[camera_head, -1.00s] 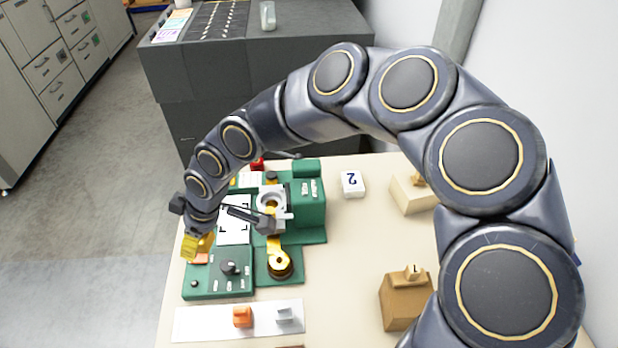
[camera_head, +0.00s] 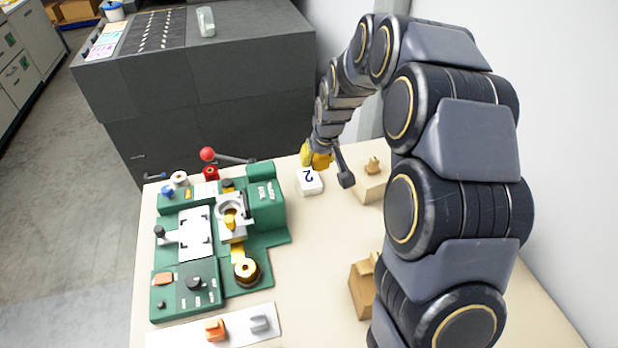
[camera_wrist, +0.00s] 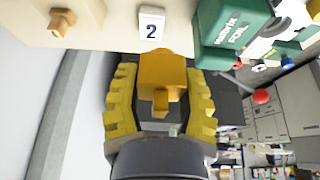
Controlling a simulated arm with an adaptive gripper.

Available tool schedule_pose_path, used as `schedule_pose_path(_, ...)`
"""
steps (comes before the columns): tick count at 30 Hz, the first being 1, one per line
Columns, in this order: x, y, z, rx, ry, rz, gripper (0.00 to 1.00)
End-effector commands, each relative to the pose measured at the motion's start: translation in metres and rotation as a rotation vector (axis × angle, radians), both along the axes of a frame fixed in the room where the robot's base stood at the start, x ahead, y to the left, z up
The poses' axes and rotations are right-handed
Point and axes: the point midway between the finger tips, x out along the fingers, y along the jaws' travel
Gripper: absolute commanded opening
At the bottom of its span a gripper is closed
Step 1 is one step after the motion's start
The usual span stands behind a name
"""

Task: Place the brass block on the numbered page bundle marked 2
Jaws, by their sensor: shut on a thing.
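The page bundle marked 2 (camera_head: 309,183) is a small white block on the table, right of the green machine; it also shows in the wrist view (camera_wrist: 152,22). My gripper (camera_head: 316,158) is at the far edge of the bundle in the head view. In the wrist view my gripper (camera_wrist: 160,95) has its yellow fingers shut on the brass block (camera_wrist: 162,72), a golden block with a small knob. In the wrist view the block is apart from the bundle's number face in the picture. The gap in height between them cannot be told.
The green foil machine (camera_head: 263,205) stands left of the bundle. A wooden block with a knob (camera_head: 370,185) is close on the right, and another wooden block (camera_head: 362,288) is nearer the front. A white strip (camera_head: 185,335) holds an orange and a grey piece. Table between is clear.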

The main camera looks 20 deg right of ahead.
Motion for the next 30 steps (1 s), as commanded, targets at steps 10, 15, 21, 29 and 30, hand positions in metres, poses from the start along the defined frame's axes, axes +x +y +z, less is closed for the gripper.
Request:
schedule_pose_path(10,0.003,0.002,-0.043,0.0,0.005,0.008,0.06)
schedule_pose_path(15,0.029,-0.002,-0.055,-0.001,0.002,0.007,0.06)
schedule_pose_path(21,0.062,-0.006,-0.072,0.0,0.005,0.008,0.06)
schedule_pose_path(29,0.099,-0.012,-0.095,-0.001,0.005,0.007,0.06)
schedule_pose_path(30,0.104,-0.012,-0.102,-0.003,0.006,0.009,0.06)
